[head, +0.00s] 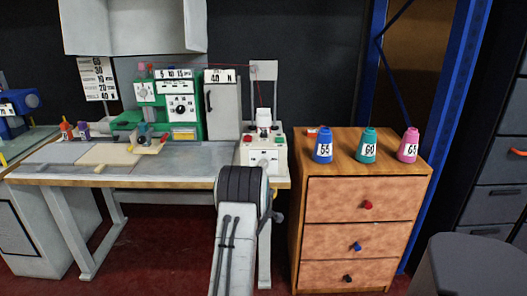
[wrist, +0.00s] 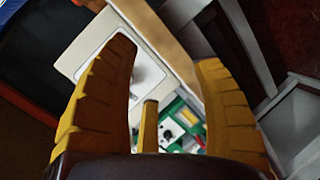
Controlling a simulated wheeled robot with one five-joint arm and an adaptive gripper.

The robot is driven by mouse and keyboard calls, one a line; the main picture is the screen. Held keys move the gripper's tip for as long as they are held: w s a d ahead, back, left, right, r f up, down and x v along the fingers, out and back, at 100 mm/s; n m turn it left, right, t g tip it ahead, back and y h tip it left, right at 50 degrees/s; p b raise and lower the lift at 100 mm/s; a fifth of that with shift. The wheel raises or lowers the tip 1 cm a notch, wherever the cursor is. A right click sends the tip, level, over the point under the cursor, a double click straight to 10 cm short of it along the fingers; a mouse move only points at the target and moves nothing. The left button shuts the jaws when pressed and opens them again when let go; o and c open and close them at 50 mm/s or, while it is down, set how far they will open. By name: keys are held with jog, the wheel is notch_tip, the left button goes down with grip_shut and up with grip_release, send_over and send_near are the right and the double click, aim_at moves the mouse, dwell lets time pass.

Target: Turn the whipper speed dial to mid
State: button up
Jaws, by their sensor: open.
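A green machine (head: 145,92) stands at the back of the workbench. Its white front panel carries a round black dial (head: 180,109) with marks around it; the pointer's setting is too small to read. I cannot tell for certain that this is the whipper speed dial. In the wrist view a green and white machine (wrist: 185,118) shows small and far beyond the fingers, with a dark round spot on it. My gripper (wrist: 165,60) is open and empty, its yellow fingers spread wide and touching nothing visible. In the head view my arm hides the fingers.
A cream machine (head: 262,158) with coloured buttons stands at the bench's right end, close behind my arm. Blue (head: 323,146), teal (head: 366,146) and pink (head: 408,146) cones stand on the wooden drawer unit (head: 365,240). The bench front (head: 60,160) is mostly clear.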

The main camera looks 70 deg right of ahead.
jog(key=f+m+p, duration=0.1)
jog(key=m+p, duration=0.1)
jog(key=m, duration=0.1)
jog(key=m+t+h, duration=0.1)
jog(key=m+h, duration=0.3)
jog(key=m, duration=2.7)
send_near(264, 165)
jog(key=d, duration=0.2)
jog(key=shift+w+d+f+m, duration=0.1)
jog(key=shift+w+d+m, duration=0.35)
jog(key=shift+d+m, duration=0.6)
jog(key=shift+w+d+f+m, duration=0.1)
jog(key=shift+w+d+m, duration=0.5)
jog(key=shift+d, duration=0.8)
jog(key=shift+w+d+f+m, duration=0.1)
jog(key=shift+w+d+m, duration=0.15)
jog(key=shift+d+m, duration=0.85)
jog(key=shift+d, duration=0.2)
